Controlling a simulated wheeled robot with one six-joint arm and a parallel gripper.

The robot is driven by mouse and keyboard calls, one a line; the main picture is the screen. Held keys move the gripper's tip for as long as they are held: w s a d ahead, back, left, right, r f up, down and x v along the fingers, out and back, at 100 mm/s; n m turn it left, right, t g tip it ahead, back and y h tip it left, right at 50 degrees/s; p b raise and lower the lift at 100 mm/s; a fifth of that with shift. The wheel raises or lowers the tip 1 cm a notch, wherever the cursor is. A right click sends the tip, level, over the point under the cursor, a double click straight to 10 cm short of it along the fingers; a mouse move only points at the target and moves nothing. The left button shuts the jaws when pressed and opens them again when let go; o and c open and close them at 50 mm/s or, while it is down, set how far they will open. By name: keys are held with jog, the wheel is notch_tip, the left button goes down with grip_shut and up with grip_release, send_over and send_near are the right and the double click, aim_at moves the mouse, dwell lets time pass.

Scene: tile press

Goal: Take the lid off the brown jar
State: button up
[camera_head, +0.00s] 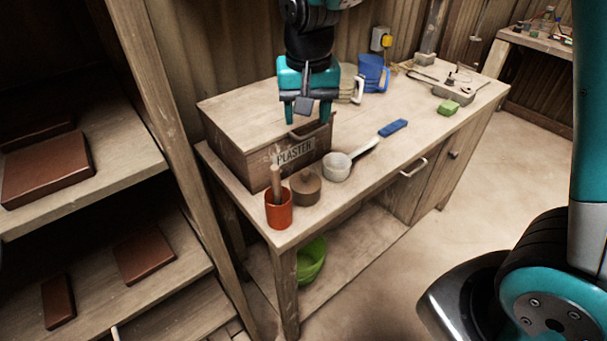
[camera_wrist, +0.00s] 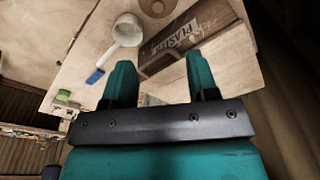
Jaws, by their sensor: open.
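The brown jar (camera_head: 306,190) stands upright on the workbench near its front left corner, with a round lid (camera_head: 305,179) on top. In the wrist view the round brown top (camera_wrist: 157,6) is cut by the upper edge. My gripper (camera_head: 306,112) is open and empty, above and behind the jar, over the PLASTER box. Its two fingers, wide apart, also show in the wrist view (camera_wrist: 160,62).
The wooden PLASTER box (camera_head: 246,160) stands just behind the jar. An orange cup (camera_head: 278,212) with a handle sticking out stands left of it, and a white scoop (camera_head: 336,168) lies to its right. Blue and beige mugs, a blue-handled brush (camera_head: 393,127) and a green block (camera_head: 448,107) are farther back.

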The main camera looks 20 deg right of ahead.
jog(key=p, duration=0.2)
send_over(306, 172)
jog(key=f, duration=1.1)
jog(key=shift+s+a+f, duration=0.2)
jog(key=shift+s+f, duration=0.05)
jog(key=shift+f, duration=0.15)
jog(key=shift+w+d+f+p, duration=0.1)
jog(key=shift+f+p, duration=0.2)
jog(key=shift+f, duration=1.1)
jog(key=shift+w+d+f+p, duration=0.1)
jog(key=shift+f+p, duration=0.15)
jog(key=shift+f, duration=1.1)
jog(key=shift+c, duration=0.3)
grip_shut()
